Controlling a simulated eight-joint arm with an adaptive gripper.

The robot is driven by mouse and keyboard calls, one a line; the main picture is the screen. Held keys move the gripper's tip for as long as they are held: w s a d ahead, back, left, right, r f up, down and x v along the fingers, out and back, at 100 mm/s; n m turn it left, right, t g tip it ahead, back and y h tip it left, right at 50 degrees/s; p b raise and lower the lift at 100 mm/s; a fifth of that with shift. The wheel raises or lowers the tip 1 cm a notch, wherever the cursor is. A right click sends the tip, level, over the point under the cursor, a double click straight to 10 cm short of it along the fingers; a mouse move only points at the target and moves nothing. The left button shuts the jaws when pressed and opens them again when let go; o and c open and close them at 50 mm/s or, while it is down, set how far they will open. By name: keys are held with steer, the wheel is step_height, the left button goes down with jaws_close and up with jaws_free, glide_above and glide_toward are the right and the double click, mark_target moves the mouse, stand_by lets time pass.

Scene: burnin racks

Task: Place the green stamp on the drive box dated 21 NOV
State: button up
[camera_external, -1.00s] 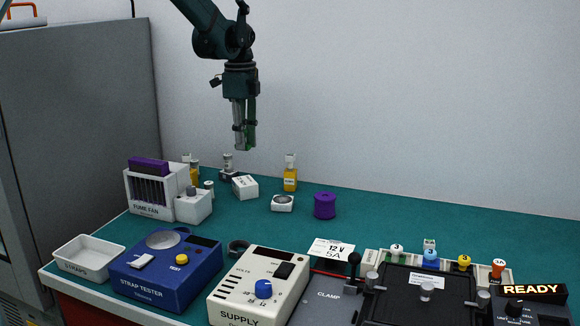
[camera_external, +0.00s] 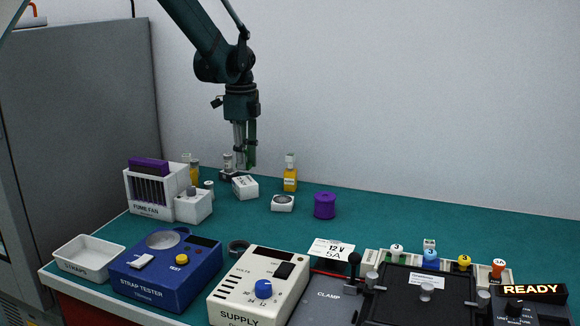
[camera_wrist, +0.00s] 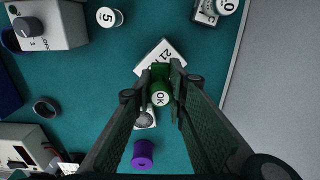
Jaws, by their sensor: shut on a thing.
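My gripper (camera_external: 245,166) points straight down, just above the white drive box (camera_external: 245,187) at the back of the bench. In the wrist view my gripper (camera_wrist: 160,92) is shut on the green stamp (camera_wrist: 160,98), whose round end reads OK. The drive box (camera_wrist: 165,50) lies just beyond the stamp there, with "21" readable and the rest of its print partly covered by the stamp and fingers. In the external view the stamp is mostly hidden by the fingers. I cannot tell whether it touches the box.
A white piece with a round grey top (camera_external: 282,203), a purple spool (camera_external: 324,206) and a yellow bottle (camera_external: 290,178) stand to the right. The fume fan (camera_external: 150,192) stands left, the blue strap tester (camera_external: 165,270) in front. The back right bench is clear.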

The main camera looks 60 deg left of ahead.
steer(key=shift+f, duration=0.15)
steer(key=shift+f, duration=1.75)
steer(key=shift+f, duration=0.15)
steer(key=o, duration=0.8)
steer(key=shift+o, duration=0.2)
step_height(320, 180, up, 12)
steer(key=shift+r, duration=0.2)
